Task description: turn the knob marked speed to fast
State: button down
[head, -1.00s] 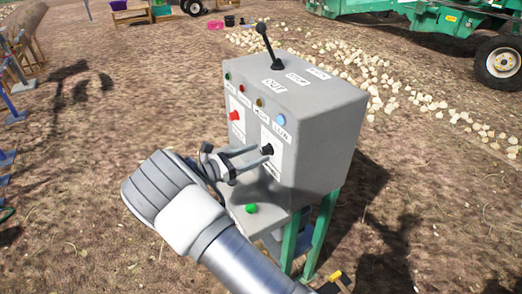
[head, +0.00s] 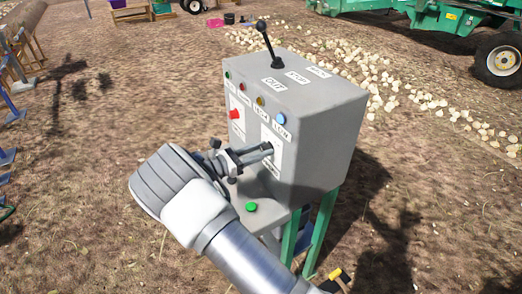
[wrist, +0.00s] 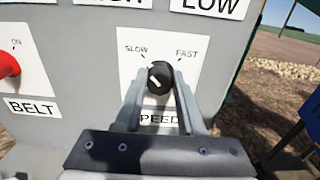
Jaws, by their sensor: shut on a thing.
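The black speed knob (wrist: 160,72) sits on a white plate (wrist: 128,68) marked SLOW at upper left, FAST at upper right and SPEED below. A short white line on the knob's face appears to slant toward the SLOW side. My gripper (wrist: 159,88) is shut on the knob, one finger on each side. In the head view, my gripper (head: 268,153) reaches the front of the grey control box (head: 318,135) and its fingers mostly hide the knob. The fingers cover part of the word SPEED in the wrist view.
A red BELT knob (wrist: 8,65) is left of the speed plate; it also shows in the head view (head: 235,114). A green button (head: 251,207) is on the ledge below. A black lever (head: 267,42) stands on top. Open ground lies left.

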jog(key=shift+m+b, duration=0.3)
jog(key=shift+b, duration=0.05)
jog(key=m+b, duration=1)
jog(key=m, duration=0.1)
jog(key=m+b, duration=0.5)
jog(key=m, duration=0.1)
jog(key=shift+s+d+f, duration=0.1)
jog(key=shift+s+f, duration=0.05)
jog(key=shift+f, duration=0.1)
jog(key=shift+r+m+b, duration=0.1)
jog(key=shift+m+b, duration=0.2)
jog(key=c, duration=0.5)
grip_release()
